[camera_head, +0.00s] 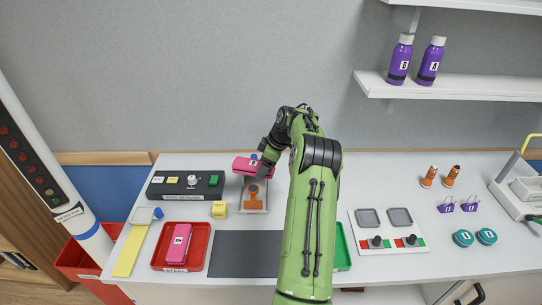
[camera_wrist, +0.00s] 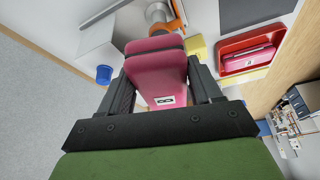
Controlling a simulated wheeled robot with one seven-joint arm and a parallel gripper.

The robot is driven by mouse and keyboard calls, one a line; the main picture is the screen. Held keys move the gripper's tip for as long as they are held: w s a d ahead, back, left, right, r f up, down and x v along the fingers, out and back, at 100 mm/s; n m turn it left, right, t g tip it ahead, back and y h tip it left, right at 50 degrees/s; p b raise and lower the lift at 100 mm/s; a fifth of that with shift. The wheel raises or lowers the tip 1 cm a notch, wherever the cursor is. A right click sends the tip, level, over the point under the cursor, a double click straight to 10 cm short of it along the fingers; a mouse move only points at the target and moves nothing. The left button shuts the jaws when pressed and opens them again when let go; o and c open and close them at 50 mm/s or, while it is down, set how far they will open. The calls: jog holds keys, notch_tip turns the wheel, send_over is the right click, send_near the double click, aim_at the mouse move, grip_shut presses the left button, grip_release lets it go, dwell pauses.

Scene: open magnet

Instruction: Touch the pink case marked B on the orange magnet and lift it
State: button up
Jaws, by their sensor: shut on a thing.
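My gripper (camera_head: 262,166) is shut on the pink case marked B (camera_head: 243,165), at the back of the table. In the wrist view, the two black fingers (camera_wrist: 160,85) grip the sides of the pink case (camera_wrist: 157,65), and its white B label faces the camera. The orange magnet (camera_head: 254,189) is on a grey metal stand, just below the case in the head view. Part of the orange also shows past the case in the wrist view (camera_wrist: 160,28). I cannot tell whether case and magnet touch.
Another pink case (camera_head: 180,242) lies in a red tray (camera_head: 163,261) marked STEEL. A black control box (camera_head: 160,188) and a yellow block (camera_head: 219,210) stand left of the magnet. A dark mat (camera_head: 245,262) lies bare in front. A green tray (camera_head: 342,257) is partly hidden by my arm.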

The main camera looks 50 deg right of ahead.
aim_at(257, 189)
jog(key=shift+w, duration=0.15)
jog(key=shift+w+a+f+b, duration=0.2)
jog(key=shift+a+f+b, duration=0.05)
jog(key=shift+f+b, duration=0.25)
notch_tip(257, 189, down, 6)
jog(key=b, duration=0.4)
jog(key=shift+r, duration=0.25)
jog(key=shift+f+b, duration=0.6)
jog(key=shift+f, duration=0.1)
jog(key=shift+r+p, duration=1)
jog(key=shift+r, duration=0.35)
dwell(1.5)
jog(key=shift+r+p, duration=2.7)
jog(key=shift+r, duration=0.55)
jog(key=shift+s+f, duration=0.1)
jog(key=shift+f, duration=0.1)
